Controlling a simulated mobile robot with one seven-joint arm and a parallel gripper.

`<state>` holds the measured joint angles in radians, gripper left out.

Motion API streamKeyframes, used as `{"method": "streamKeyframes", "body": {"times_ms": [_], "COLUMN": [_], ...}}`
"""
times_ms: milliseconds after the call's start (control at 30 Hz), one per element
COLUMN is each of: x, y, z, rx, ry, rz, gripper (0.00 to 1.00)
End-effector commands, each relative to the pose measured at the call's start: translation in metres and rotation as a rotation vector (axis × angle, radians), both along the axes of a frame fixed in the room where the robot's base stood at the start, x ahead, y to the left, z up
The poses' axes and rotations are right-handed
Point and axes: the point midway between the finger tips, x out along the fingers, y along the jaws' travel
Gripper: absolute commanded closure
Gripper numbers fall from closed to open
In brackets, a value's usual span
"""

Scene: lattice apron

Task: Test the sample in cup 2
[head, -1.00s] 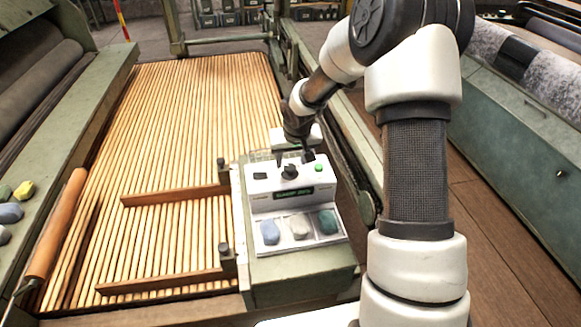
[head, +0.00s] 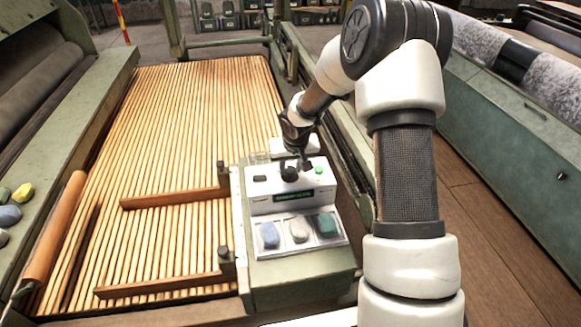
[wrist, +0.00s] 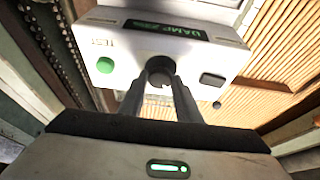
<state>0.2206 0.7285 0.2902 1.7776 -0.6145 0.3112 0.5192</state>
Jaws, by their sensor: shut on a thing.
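The white tester (head: 262,206) stands on the green machine's end, with a lit green display (head: 294,196), a green button (head: 319,170) and a black knob (head: 289,175). In the wrist view the button (wrist: 105,65) is marked TEST, and the display (wrist: 160,29) reads DAMP plus unclear letters. My gripper (wrist: 160,76) is shut on the knob (wrist: 155,66), one finger on each side. I cannot read cup numbers.
A dark rectangular part (wrist: 212,79) is on the tester's face, across the knob from the button. A slatted wooden apron (head: 190,120) fills the left. Coloured lumps (head: 12,212) lie at the far left edge. Wooden floor (head: 500,220) is clear at right.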

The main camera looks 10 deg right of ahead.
Motion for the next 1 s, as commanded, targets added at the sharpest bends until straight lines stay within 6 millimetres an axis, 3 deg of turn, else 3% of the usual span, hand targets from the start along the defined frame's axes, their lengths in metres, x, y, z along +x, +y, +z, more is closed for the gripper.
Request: {"method": "streamKeyframes", "body": {"times_ms": [333,1000], "x": [0.0008,0.0022], "y": [0.0034,0.0078], "z": [-0.0055,-0.0013], "rx": [-0.002,-0.001], "ry": [-0.003,0.0], "rz": [-0.125,-0.646], "gripper": [0.92,0.92]}}
